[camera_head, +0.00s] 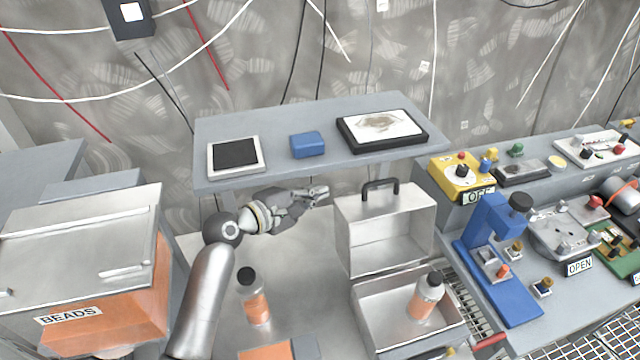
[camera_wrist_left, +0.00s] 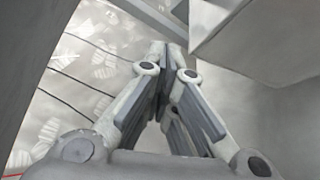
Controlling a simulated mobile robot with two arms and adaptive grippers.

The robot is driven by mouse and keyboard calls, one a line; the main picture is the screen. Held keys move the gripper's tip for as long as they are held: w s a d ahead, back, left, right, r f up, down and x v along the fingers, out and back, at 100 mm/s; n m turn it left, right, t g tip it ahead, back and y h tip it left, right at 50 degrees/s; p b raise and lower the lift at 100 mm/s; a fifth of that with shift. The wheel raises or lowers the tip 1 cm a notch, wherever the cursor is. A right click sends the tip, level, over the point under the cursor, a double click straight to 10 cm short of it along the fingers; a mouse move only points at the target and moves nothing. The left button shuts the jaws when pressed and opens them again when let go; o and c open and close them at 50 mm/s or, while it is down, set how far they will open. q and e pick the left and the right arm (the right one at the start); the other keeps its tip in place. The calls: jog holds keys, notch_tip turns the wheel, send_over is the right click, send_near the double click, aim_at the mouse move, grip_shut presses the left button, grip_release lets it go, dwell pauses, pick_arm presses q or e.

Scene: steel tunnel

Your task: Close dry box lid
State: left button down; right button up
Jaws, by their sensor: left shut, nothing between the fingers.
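The dry box appears to be the grey metal case (camera_head: 372,308) with its lid (camera_head: 388,235) standing open, upright at the back. A dark handle (camera_head: 381,184) is on the lid's top edge. A bottle with an orange lower part (camera_head: 425,298) stands inside the case. My left gripper (camera_head: 322,192) is shut and empty, just left of the lid's upper left corner, beneath the shelf. In the left wrist view its fingers (camera_wrist_left: 162,52) meet at the tips. A grey panel, probably the lid (camera_wrist_left: 265,40), shows at upper right there. My right gripper is not in view.
A grey shelf (camera_head: 285,175) carries a tablet-like frame (camera_head: 235,155), a blue block (camera_head: 307,145) and a dark tray (camera_head: 382,131). Another bottle (camera_head: 255,303) stands left of the case. An orange BEADS bin (camera_head: 105,325) is at left. A blue press (camera_head: 490,235) stands at right.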

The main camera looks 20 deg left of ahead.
aim_at(347, 197)
pick_arm(q)
jog(key=w+d+p, duration=0.1)
jog(key=d, duration=0.1)
jog(key=w+d+p, duration=0.1)
jog(key=w+d, duration=0.1)
jog(key=w+d+p, duration=0.1)
jog(key=d+p, duration=0.1)
jog(key=shift+w+d, duration=0.15)
jog(key=shift+w, duration=0.25)
jog(key=shift+s+d, duration=0.15)
jog(key=shift+d, duration=0.05)
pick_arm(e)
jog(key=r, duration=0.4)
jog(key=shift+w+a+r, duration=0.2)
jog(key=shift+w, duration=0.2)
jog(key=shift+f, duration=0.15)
